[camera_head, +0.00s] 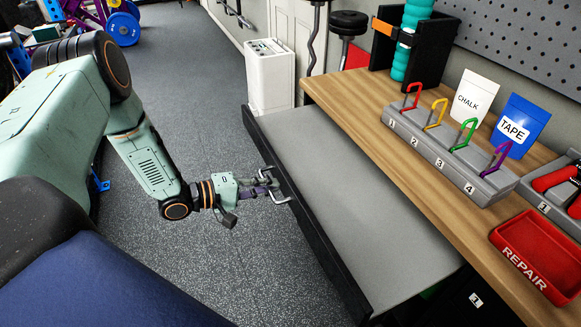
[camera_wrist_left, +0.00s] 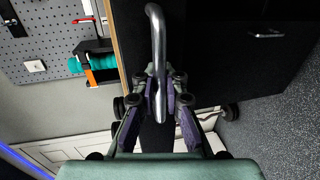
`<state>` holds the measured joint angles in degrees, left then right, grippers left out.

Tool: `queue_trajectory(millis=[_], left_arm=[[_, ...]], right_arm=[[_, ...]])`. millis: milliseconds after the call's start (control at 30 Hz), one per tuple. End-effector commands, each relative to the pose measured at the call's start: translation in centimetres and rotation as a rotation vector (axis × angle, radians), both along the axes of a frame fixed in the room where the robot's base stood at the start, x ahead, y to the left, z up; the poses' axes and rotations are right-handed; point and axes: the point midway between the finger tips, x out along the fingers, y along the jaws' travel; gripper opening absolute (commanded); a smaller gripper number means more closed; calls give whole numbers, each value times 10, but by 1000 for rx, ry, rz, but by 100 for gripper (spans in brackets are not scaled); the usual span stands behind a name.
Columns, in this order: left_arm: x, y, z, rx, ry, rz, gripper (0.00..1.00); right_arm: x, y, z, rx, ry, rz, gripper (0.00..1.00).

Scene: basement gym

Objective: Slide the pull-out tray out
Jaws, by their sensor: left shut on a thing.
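The pull-out tray (camera_head: 345,190) is a grey flat surface with a dark front panel. It stands well out from under the wooden bench top. A metal bar handle (camera_head: 283,199) sits on its front panel. The handle also shows in the left wrist view (camera_wrist_left: 156,40), running down between the fingers. My left gripper (camera_head: 272,190) is shut on the handle, with a finger on each side of the bar. The tray surface looks empty. My right gripper is in neither view.
The wooden bench (camera_head: 400,165) holds a numbered rack (camera_head: 450,155) with coloured carabiners, chalk and tape packets and a red REPAIR tray (camera_head: 540,250). A white cabinet (camera_head: 270,78) stands beyond the tray's far end. The grey floor (camera_head: 220,270) in front of the tray is clear.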

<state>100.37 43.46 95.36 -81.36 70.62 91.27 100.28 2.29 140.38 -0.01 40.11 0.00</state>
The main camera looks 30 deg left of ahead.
Motion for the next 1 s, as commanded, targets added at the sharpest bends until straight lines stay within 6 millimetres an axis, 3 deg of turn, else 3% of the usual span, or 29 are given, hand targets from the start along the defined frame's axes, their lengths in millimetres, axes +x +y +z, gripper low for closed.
queue_trajectory(millis=[233,700,733,833,1000], left_arm=[[-21,17,2,-2,-4,-1,0],[-25,21,2,-3,-7,0,0],[-25,21,2,-3,-7,0,9],[-25,21,1,-2,-6,0,18],[-26,21,1,-2,-4,0,19]], right_arm=[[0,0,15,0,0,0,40],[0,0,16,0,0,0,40],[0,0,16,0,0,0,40],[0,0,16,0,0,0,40],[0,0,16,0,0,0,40]])
